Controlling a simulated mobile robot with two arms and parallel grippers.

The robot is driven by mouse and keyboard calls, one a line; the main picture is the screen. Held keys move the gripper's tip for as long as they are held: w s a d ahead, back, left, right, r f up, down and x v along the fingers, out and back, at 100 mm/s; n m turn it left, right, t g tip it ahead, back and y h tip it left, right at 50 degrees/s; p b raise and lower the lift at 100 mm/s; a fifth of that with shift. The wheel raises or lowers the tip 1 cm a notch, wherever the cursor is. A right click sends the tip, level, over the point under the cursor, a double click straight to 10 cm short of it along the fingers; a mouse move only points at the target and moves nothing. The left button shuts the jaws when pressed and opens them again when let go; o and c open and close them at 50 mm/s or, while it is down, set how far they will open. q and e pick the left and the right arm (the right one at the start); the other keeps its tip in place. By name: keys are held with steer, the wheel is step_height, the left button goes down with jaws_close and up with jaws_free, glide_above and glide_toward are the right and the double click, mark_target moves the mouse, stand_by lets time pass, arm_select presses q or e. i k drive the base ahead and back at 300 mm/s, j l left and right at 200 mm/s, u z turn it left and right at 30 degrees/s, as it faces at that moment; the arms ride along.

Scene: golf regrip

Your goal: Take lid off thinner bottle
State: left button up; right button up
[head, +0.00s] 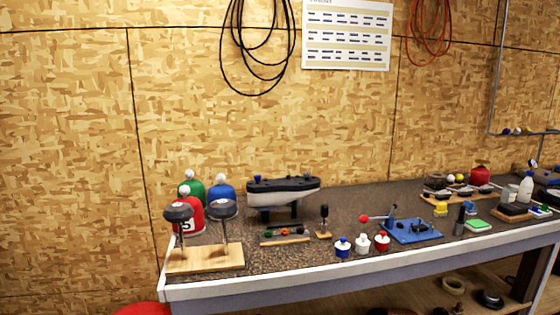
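No bottle has a label I can read, so I cannot tell for sure which is the thinner bottle. In the head view, a white bottle (525,190) with a narrow top stands upright at the right end of the bench. Neither of my grippers is in view.
The workbench (320,262) has a pale front edge. A wooden stand with two dark clubheads (205,259) and several headcovers are at left. A blue fixture (411,231) with a red-knobbed lever is right of the small bottles.

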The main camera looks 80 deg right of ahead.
mark_target(527, 184)
steer(key=z, duration=4.3)
steer(key=i+l+u, duration=0.15)
steer(key=i+l, duration=0.25)
steer(key=i, duration=0.3)
steer(key=i+l+u, duration=0.15)
steer(key=i+l, duration=0.35)
steer(key=i, duration=0.15)
